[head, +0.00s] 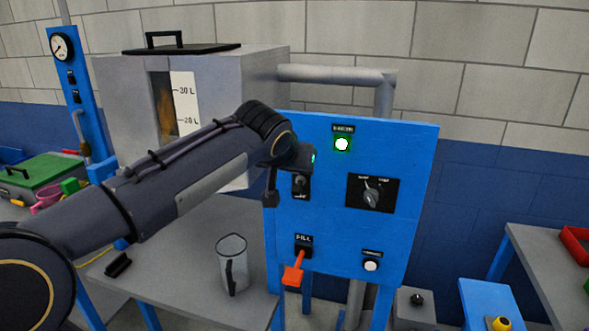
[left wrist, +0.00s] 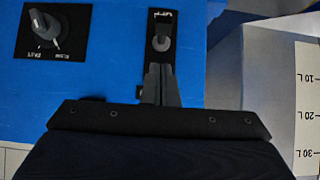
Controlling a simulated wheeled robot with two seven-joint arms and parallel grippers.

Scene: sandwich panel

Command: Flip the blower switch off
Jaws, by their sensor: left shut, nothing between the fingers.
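The blue panel (head: 330,245) stands at the right of centre. A small toggle switch on a black plate (head: 301,188) sits at its left, partly covered by my wrist. The switch also shows in the left wrist view (left wrist: 162,38), with a label too small to read. My left gripper (head: 270,198) is in front of the panel's left edge, beside the switch. In the left wrist view its closed, empty fingers (left wrist: 160,75) point at the switch, their tips close to the lever; I cannot tell whether they touch. My right gripper is not in view.
The panel carries a lit green-framed lamp (head: 342,144), a rotary knob (head: 371,195), an orange fill lever (head: 294,272) and a white round button or lamp (head: 371,266). A grey tank (head: 225,75) is behind my left arm.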

